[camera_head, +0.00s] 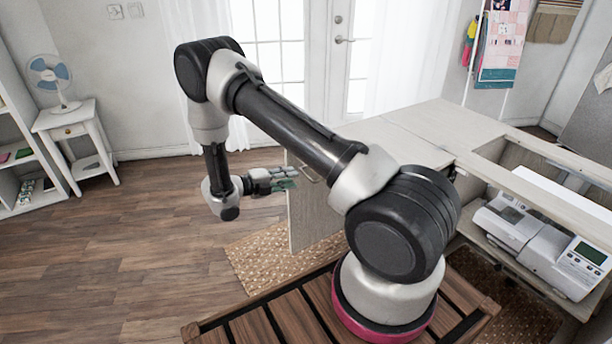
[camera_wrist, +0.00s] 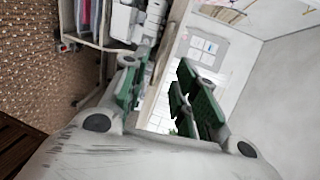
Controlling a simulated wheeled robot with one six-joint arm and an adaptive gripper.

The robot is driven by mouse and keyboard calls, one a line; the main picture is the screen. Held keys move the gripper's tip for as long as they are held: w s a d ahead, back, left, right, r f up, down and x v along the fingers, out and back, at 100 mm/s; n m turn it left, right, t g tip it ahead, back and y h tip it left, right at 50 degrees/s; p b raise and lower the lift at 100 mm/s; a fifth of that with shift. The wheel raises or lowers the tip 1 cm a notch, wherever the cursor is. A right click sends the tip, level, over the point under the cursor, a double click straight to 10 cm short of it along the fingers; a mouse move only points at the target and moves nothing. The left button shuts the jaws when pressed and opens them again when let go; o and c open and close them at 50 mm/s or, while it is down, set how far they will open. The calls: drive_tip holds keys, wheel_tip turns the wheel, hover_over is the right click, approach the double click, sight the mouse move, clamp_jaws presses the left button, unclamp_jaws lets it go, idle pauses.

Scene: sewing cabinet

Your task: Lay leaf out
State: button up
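The sewing cabinet has a pale top (camera_head: 425,125) with a seam across it. My gripper (camera_head: 288,180) is at the panel's left side, near the handle; contact cannot be told. In the wrist view my gripper (camera_wrist: 162,98) has its two green-padded fingers apart, with a pale strip of the cabinet (camera_wrist: 162,75) showing in the gap, apparently beyond them. Nothing is clearly held. My arm hides part of the cabinet.
A white sewing machine (camera_head: 540,240) sits in the open well at right. A woven rug (camera_head: 265,262) lies below the panel. A side table (camera_head: 75,130) with a fan (camera_head: 52,82) stands far left. The wooden floor (camera_head: 150,240) at left is clear.

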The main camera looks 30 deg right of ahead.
drive_tip(key=x, duration=0.7)
drive_tip(key=shift+d, duration=0.2)
drive_tip(key=shift+s, duration=0.1)
clamp_jaws()
